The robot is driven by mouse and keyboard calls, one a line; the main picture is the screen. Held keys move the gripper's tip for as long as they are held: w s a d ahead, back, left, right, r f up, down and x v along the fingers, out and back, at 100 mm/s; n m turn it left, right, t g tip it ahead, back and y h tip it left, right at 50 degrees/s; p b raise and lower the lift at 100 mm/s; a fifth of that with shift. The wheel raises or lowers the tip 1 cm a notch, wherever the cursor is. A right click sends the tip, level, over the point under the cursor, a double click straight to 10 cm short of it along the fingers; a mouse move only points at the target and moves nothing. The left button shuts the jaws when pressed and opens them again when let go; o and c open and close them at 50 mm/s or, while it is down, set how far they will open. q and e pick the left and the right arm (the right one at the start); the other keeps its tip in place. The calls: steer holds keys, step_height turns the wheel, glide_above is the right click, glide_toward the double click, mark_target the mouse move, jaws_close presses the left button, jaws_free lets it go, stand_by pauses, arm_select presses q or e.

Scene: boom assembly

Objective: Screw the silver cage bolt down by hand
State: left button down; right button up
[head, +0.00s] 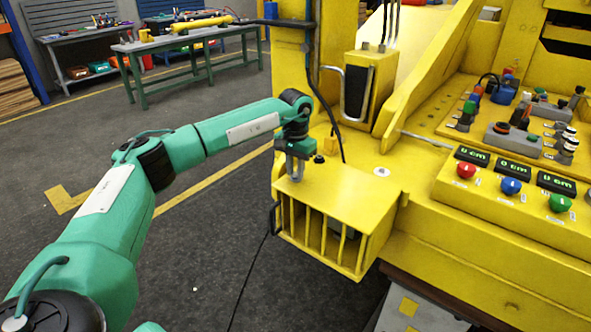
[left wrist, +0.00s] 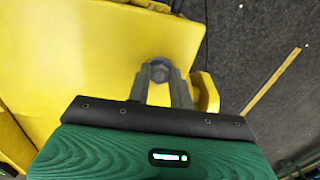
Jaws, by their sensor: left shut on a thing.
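My left gripper (head: 293,175) points down at the left corner of the yellow cage's top plate (head: 335,195). In the left wrist view my left gripper (left wrist: 160,80) is shut on the grey hex head of the cage bolt (left wrist: 159,66), with a fingertip on each side. The bolt stands at the yellow plate near its edge; its shank and thread are hidden, so how deep it sits cannot be told. In the head view the fingers cover the bolt. My right gripper is in neither view.
A small black knob (head: 319,158) and a silver disc (head: 382,172) sit on the yellow machine near the cage. A control panel with coloured buttons (head: 510,186) and displays is at the right. A green workbench (head: 190,58) stands behind. Open floor (head: 215,235) lies left of the cage.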

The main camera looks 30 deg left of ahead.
arm_select(q)
steer(key=shift+w+a+r, duration=0.1)
steer(key=shift+w+r, duration=0.05)
steer(key=shift+r, duration=0.2)
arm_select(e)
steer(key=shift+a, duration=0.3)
arm_select(q)
steer(key=c, duration=1.4)
jaws_free()
steer(key=shift+o, duration=0.8)
steer(key=shift+f, duration=0.15)
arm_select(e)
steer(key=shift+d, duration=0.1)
